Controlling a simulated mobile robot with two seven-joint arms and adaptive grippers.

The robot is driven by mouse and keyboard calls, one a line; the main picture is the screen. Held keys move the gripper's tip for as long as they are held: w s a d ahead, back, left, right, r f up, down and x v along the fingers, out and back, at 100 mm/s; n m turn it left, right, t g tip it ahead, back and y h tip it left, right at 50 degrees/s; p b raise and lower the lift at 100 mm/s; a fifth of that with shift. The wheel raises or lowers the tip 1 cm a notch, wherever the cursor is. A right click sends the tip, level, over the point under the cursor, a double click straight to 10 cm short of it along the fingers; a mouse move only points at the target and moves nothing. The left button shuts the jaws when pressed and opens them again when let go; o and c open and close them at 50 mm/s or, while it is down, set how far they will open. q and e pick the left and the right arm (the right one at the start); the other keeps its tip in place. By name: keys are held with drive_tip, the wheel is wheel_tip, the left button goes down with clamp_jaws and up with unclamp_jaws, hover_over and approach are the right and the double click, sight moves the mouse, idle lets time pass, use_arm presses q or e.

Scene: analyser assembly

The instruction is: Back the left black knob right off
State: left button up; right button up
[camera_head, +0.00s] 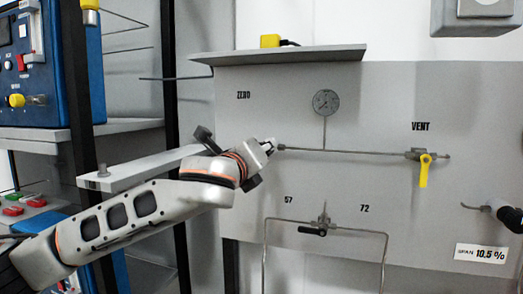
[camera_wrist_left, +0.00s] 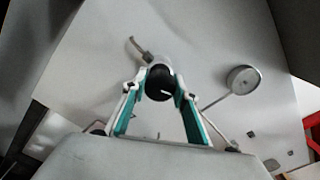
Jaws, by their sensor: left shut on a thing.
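The left black knob (camera_wrist_left: 160,84) sits between the two teal-padded fingers of my left gripper (camera_wrist_left: 162,92) in the wrist view. The fingers are shut on its sides. A pale fitting shows just behind the knob, with a short bent metal tube beside it. In the head view my left gripper (camera_head: 268,148) is at the left end of the horizontal pipe (camera_head: 345,152), below the ZERO label. There the gripper hides the knob. I cannot tell whether the knob is still on its thread. My right gripper is not in view.
A round gauge (camera_head: 325,102) stands above the pipe, and a yellow VENT handle (camera_head: 424,170) hangs at its right. A black-handled valve (camera_head: 314,231) is below. Another black knob (camera_head: 508,219) is at the right edge. A shelf (camera_head: 280,55) juts out above.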

use_arm(q)
drive_tip(key=n+p, duration=0.1)
drive_tip(key=n, duration=0.5)
drive_tip(key=shift+n, duration=0.3)
drive_tip(key=n, duration=0.6)
drive_tip(key=shift+n, duration=0.3)
drive_tip(key=o, duration=1.1)
drive_tip(key=v, duration=1.2)
drive_tip(key=shift+a+f, duration=0.1)
